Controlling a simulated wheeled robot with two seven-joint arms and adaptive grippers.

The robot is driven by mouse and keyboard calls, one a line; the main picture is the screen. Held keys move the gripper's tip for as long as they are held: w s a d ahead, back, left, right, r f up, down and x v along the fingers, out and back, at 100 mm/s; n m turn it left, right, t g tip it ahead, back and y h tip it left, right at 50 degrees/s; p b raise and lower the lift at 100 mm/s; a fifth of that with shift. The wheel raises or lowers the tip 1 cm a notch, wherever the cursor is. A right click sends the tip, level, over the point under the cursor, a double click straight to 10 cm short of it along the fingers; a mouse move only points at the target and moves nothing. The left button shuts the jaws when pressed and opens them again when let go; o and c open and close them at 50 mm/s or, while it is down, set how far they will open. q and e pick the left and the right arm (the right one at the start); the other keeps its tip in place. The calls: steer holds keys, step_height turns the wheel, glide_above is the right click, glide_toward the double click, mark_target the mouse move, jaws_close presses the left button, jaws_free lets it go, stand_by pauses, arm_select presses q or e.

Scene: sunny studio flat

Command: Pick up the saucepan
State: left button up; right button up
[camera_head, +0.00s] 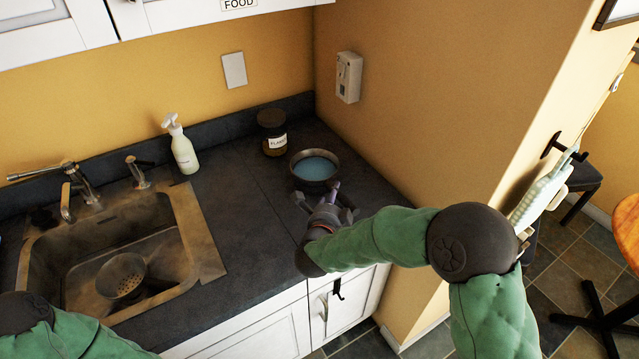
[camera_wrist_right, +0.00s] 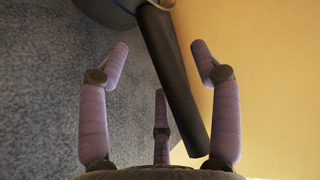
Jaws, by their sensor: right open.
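The saucepan (camera_head: 315,166) stands upright on the dark counter near the wall corner; its inside looks blue. Its body shows at the top edge of the right wrist view (camera_wrist_right: 103,12). Its dark handle (camera_wrist_right: 172,80) runs down between my right gripper's spread fingers, nearer the right-hand finger. My right gripper (camera_wrist_right: 160,58) is open, with purple fingers, and holds nothing. In the head view my right gripper (camera_head: 326,198) is just in front of the saucepan, hiding most of the handle. My left gripper is out of view; only part of my left arm shows at lower left.
A dark labelled jar (camera_head: 272,133) stands close behind and left of the saucepan. A sink (camera_head: 110,255) holding a strainer (camera_head: 122,275) is at left. The wall (camera_head: 400,110) is close on the right. Counter between sink and saucepan is clear.

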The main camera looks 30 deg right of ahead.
mark_target(328, 187)
steer(key=shift+x, duration=1.35)
jaws_close()
steer(key=shift+w+r, duration=0.1)
steer(key=shift+r, duration=0.05)
steer(key=shift+r, duration=0.1)
